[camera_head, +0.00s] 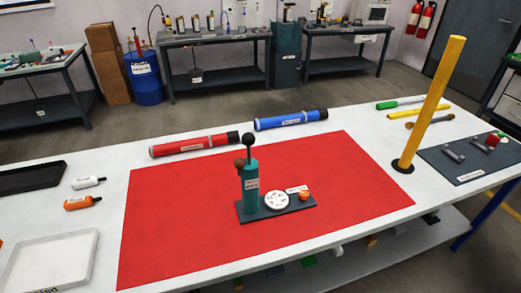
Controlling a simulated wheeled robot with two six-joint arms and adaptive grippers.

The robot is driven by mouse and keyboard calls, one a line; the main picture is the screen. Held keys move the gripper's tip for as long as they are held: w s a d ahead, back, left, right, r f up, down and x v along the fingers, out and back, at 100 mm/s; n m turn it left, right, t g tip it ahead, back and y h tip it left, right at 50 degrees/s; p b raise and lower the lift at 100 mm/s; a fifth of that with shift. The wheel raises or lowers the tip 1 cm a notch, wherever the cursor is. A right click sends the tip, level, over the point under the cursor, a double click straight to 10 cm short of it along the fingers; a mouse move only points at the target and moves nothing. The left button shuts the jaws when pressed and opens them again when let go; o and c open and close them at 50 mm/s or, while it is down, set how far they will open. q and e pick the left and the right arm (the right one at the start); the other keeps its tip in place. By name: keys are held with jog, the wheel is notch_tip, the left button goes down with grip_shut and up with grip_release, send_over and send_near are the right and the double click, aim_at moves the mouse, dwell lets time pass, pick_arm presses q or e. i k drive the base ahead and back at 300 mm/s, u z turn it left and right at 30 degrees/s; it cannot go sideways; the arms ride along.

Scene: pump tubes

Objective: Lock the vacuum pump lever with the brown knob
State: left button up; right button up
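The vacuum pump (250,183) is an upright teal cylinder on a dark base plate (246,214), near the middle of the red mat (175,233). A round brown knob (239,162) sits at the upper left of the cylinder. A black ball knob (248,139) tops a dark, upright lever or rod above the cylinder. A white round gauge or dial (276,201) and a small orange knob (303,196) sit on the base to the right. How the brown knob meets the lever is too small to tell. Neither gripper is in view.
A red tube (180,147) and a blue tube (284,121) lie behind the mat. A tall yellow post (430,102) stands at the right. An empty white tray (52,262), small bottles (82,202) and a black tray (30,178) are at left. The mat around the pump is clear.

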aim_at(239, 163)
jog(key=u, duration=0.85)
jog(key=k, duration=1)
jog(key=z, duration=1.45)
jog(key=i, duration=0.5)
jog(key=z, duration=0.05)
